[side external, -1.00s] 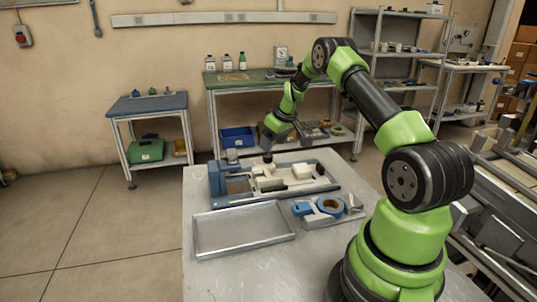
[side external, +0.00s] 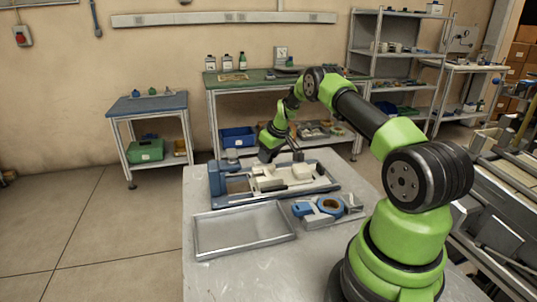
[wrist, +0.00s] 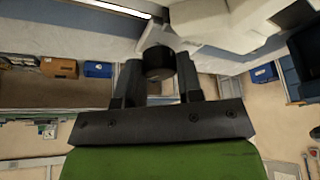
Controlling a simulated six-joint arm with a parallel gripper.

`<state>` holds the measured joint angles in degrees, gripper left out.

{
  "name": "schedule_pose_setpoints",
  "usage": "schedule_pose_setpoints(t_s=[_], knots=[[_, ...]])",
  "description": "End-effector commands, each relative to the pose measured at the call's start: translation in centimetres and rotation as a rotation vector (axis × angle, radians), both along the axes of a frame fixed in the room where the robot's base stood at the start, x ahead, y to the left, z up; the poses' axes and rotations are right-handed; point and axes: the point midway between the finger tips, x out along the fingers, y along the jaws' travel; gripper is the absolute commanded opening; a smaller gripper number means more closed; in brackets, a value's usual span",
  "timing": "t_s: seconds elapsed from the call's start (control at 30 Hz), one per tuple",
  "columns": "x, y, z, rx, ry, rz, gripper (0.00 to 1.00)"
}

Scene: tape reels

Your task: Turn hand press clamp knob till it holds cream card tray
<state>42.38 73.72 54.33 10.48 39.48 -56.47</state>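The hand press clamp (side external: 214,180) stands on the grey table, with a blue upright at its left end and a long low bed. Pale cream parts (side external: 302,171) lie on that bed; I cannot tell which is the card tray. My gripper (side external: 297,153) is over the far side of the press. In the wrist view my gripper (wrist: 161,82) has one finger on each side of a round black knob (wrist: 158,62). Whether both fingers touch the knob is unclear. Pale press parts (wrist: 220,22) lie just beyond the knob.
An empty grey metal tray (side external: 240,229) lies in front of the press. A tape reel (side external: 328,205) and blue holder sit on a small plate to its right. Table is clear near the front. A green-topped bench (side external: 235,81) stands behind.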

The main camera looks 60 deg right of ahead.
Motion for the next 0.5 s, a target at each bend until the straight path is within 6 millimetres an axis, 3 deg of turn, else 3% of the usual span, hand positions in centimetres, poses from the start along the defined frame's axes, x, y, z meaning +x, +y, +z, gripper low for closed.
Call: schedule_pose_setpoints(t_s=[0.5], knots=[[-0.03, 0.05, -0.01, 0.002, 0.003, -0.140, 0.10]])
